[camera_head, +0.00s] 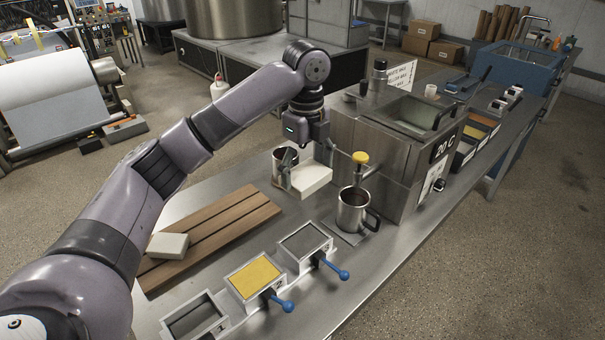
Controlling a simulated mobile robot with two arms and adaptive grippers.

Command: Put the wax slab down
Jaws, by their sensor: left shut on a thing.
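My left gripper (309,158) is shut on a white wax slab (309,179), low over the steel table beside the metal machine. I cannot tell whether the slab touches the table. A second pale block (168,245) lies on the near left part of the slatted wooden board (222,222). The held slab is to the right of the board. My right gripper is out of view.
A metal mug (352,212) with dark contents stands by the machine (395,150). Several small trays with blue-knobbed handles line the near edge, one holding yellow material (255,277). Most of the board is bare.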

